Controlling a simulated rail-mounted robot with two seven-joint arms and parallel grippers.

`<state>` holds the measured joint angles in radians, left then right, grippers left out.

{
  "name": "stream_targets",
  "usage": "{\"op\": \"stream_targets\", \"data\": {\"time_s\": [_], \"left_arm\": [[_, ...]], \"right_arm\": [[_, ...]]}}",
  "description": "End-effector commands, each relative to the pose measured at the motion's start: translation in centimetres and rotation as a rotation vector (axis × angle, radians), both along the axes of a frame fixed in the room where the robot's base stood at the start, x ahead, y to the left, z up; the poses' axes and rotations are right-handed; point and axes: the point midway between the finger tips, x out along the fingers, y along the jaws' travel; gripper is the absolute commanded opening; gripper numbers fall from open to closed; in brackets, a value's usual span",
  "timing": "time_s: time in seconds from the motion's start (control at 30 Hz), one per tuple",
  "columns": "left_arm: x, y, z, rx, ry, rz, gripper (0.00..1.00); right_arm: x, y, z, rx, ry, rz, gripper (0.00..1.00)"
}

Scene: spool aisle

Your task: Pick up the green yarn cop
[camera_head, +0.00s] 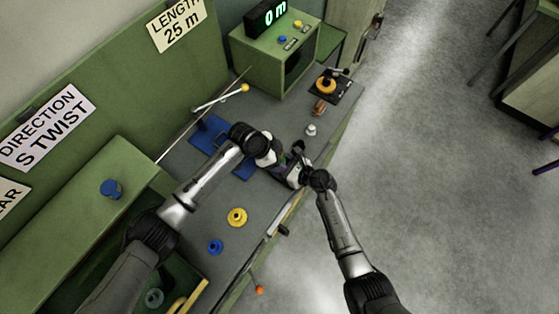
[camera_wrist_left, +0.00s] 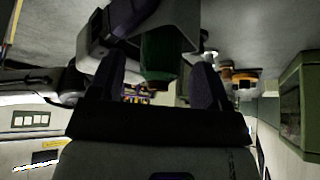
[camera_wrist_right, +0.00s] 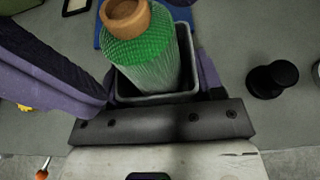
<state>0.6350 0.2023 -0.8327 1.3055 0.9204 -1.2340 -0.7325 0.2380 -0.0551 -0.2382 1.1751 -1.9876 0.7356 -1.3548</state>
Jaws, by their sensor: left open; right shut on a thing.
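The green yarn cop (camera_wrist_right: 145,55) has a wooden top and stands in a small grey square holder (camera_wrist_right: 160,98) in the right wrist view. My right gripper (camera_wrist_right: 152,85) is shut on this holder, with one finger on each side. In the left wrist view the green cop (camera_wrist_left: 162,55) shows between the fingers of my left gripper (camera_wrist_left: 160,68). The left fingers are apart, with gaps beside the cop. In the head view my left gripper (camera_head: 276,159) and right gripper (camera_head: 302,174) meet over the bench, and they mostly hide the cop.
A blue stand (camera_head: 205,135) lies behind my left arm on the grey bench. A yellow spool (camera_head: 237,217) and a blue spool (camera_head: 215,247) are nearer. A small white piece (camera_head: 311,130) and an orange-topped device (camera_head: 326,85) stand farther back. Open floor is on the right.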

Motion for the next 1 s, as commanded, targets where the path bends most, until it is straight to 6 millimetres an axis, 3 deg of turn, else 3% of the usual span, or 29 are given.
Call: {"op": "stream_targets", "data": {"time_s": [0.2,0.8,1.0], "left_arm": [[0.00,-0.01,-0.08,0.000,0.000,0.001,0.71],[0.03,0.01,-0.03,0.000,0.000,0.001,0.16],[0.03,0.01,0.04,0.000,0.000,0.001,0.16]], "right_arm": [[0.00,-0.01,-0.02,0.000,0.000,0.000,0.38],[0.00,-0.01,-0.02,0.000,0.000,0.000,0.38],[0.00,-0.01,-0.02,0.000,0.000,0.000,0.38]]}}
